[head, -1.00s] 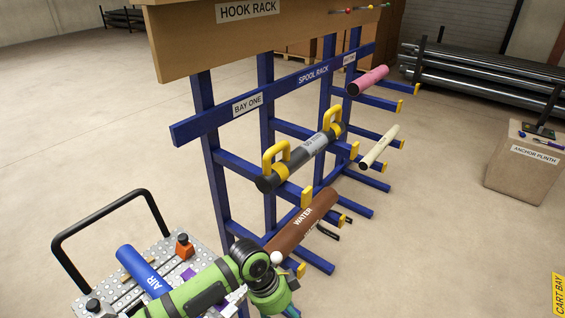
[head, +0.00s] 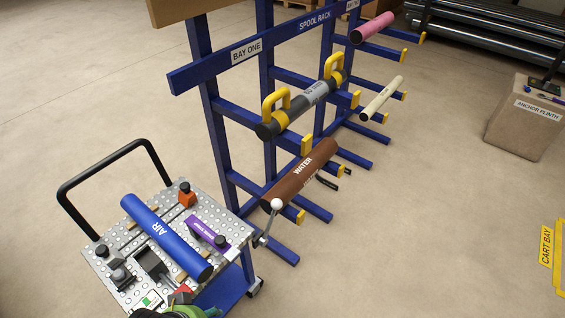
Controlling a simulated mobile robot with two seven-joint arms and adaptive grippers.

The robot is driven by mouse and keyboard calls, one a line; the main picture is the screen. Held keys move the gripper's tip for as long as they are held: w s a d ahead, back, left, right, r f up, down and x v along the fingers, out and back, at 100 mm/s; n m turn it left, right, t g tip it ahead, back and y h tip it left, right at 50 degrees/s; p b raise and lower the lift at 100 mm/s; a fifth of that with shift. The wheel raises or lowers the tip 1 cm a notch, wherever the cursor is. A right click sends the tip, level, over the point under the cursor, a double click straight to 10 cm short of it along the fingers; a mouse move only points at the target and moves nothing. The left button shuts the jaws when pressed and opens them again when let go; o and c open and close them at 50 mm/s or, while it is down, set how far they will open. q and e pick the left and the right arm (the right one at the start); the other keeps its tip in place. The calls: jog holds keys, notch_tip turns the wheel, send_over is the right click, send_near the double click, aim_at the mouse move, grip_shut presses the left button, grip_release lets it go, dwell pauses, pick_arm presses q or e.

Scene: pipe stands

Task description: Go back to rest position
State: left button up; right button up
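Neither of my grippers shows in the head view. Only a small green and black piece of one of my arms shows at the bottom edge, in front of the cart. A blue pipe marked AIR (head: 165,237) lies across the perforated top of the cart (head: 98,258). The blue spool rack (head: 228,115) stands behind and to the right of the cart. On its arms rest a brown pipe marked WATER (head: 300,172), a dark grey spool with yellow handles (head: 305,102), a cream pipe (head: 381,98) and a pink pipe (head: 373,28).
The cart top also bears a purple block (head: 207,233), an orange clamp (head: 187,194) and a dark fixture (head: 152,264). A black handle (head: 66,200) rises at its left. The anchor plinth (head: 525,120) stands at right. The floor between rack and yellow cart bay marking (head: 547,247) is clear.

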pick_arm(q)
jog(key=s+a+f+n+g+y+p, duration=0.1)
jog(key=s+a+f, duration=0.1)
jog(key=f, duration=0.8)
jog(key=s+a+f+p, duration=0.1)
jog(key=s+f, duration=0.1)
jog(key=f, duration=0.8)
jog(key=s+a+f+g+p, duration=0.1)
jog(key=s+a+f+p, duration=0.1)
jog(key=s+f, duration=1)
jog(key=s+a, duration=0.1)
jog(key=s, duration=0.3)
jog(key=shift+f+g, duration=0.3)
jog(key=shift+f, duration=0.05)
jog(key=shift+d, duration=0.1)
